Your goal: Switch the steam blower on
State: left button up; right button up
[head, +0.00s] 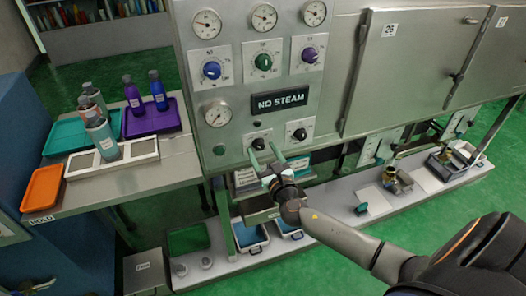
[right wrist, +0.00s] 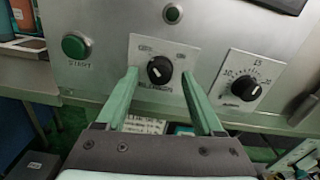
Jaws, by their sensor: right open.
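The black rotary switch (head: 258,143) sits low on the steel panel, under the "NO STEAM" display (head: 281,102). In the right wrist view the switch (right wrist: 160,70) is on a white plate; its pointer is tilted up to the left, and the lettering is too blurred to read surely. My right gripper (head: 264,159) is open in front of the switch. Its green fingers reach towards the plate, one on each side of the knob; I cannot tell whether they touch the panel. The gripper is empty. My left gripper is not in view.
A green START button (right wrist: 75,46) is left of the switch and a dial knob (right wrist: 242,87) with a scale is right. A small dark-green lamp (right wrist: 173,13) is above. Bottles and trays stand on the left bench (head: 150,178). A low shelf (head: 330,215) runs below the panel.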

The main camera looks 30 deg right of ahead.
jog(key=shift+w, duration=0.1)
grip_shut()
dwell(0.6)
